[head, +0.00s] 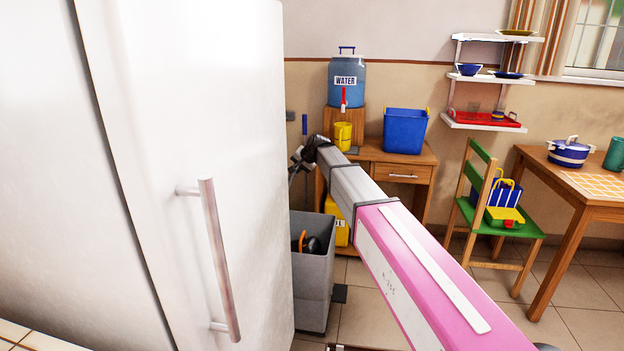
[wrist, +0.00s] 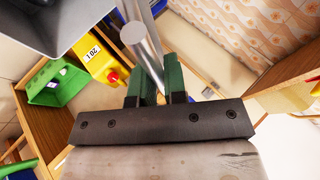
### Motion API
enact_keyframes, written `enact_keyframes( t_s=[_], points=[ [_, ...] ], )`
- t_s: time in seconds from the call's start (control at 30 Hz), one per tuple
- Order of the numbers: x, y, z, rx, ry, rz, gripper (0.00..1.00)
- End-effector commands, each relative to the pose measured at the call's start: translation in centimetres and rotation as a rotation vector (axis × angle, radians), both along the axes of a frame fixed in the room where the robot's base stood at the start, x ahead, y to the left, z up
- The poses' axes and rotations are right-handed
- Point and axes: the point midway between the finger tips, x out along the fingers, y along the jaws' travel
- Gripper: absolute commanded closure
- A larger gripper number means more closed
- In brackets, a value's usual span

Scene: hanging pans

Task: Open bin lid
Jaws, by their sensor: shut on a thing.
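The grey bin (head: 312,278) stands on the floor beside the white fridge, partly hidden by it. Its top looks open, and an orange and black item (head: 304,243) shows inside. My gripper (head: 300,160) is above the bin at the end of my outstretched arm, small and dark in the head view. In the wrist view my gripper (wrist: 158,80) has its green fingers on either side of a grey metal bar (wrist: 136,36) with a round end. A grey panel (wrist: 55,22) fills the top left corner there. I cannot tell whether bar or panel belongs to the lid.
The white fridge (head: 130,120) with its long handle (head: 218,260) blocks the left. Behind my arm a wooden desk (head: 400,160) holds a blue tub (head: 405,131) and a yellow cup (head: 342,136). A green chair (head: 500,236) and a table stand right.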

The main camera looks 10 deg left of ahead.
Motion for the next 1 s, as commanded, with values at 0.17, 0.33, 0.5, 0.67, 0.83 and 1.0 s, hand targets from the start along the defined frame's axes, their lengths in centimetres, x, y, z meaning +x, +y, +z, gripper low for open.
enact_keyframes(
  t_s=[0.17,0.33,0.5,0.67,0.83,1.0],
  points=[
    [0.3,3.5,1.3,-0.1,0.004,0.002,1.0],
    [0.3,5.6,2.0,-0.107,0.005,0.002,1.0],
    [0.3,7.0,2.3,-0.107,0.005,0.001,1.0],
    [0.3,7.6,2.4,-0.107,0.006,0.002,1.0],
    [0.3,7.7,2.4,-0.107,0.006,0.002,1.0],
    [0.2,7.7,2.4,-0.106,0.006,0.002,1.0]
  ],
)
